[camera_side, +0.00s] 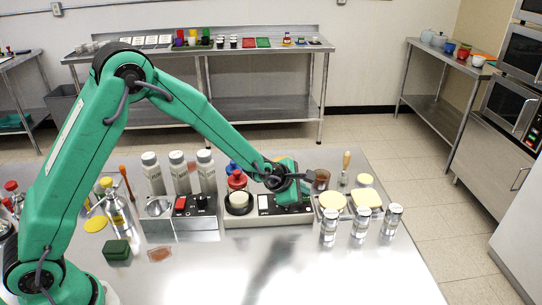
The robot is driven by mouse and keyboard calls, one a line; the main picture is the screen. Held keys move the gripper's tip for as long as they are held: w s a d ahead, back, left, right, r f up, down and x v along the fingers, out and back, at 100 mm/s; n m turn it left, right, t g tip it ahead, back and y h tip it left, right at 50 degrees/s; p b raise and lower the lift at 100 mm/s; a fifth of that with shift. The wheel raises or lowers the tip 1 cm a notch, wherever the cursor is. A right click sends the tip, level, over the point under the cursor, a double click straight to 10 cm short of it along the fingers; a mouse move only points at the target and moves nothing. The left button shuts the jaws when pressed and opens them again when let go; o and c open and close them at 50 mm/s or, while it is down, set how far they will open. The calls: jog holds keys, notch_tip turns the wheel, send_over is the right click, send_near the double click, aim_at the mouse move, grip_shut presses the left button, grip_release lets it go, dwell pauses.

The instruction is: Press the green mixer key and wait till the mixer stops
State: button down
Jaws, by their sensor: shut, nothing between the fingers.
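My gripper (291,200) is over the right part of a pale mixer base (270,217) on the steel table. It is shut and holds nothing. The base has a dark round holder with a cream top (239,199) at its left and a dark key panel (266,204) at its right. My gripper covers part of this panel, so I cannot make out the green key or tell whether the fingertips touch it. Whether the mixer is running cannot be told from this single view.
A steel box with a red key (181,203) stands left of the base, with several grey shakers (178,172) behind it. Clear jars (360,222) and a tray with yellow rounds (333,200) stand to the right. A green block (117,249) lies front left. The front middle is clear.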

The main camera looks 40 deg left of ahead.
jog(key=shift+r, duration=0.9)
jog(key=shift+r, duration=0.1)
jog(key=shift+r, duration=2.4)
jog(key=shift+s, duration=0.1)
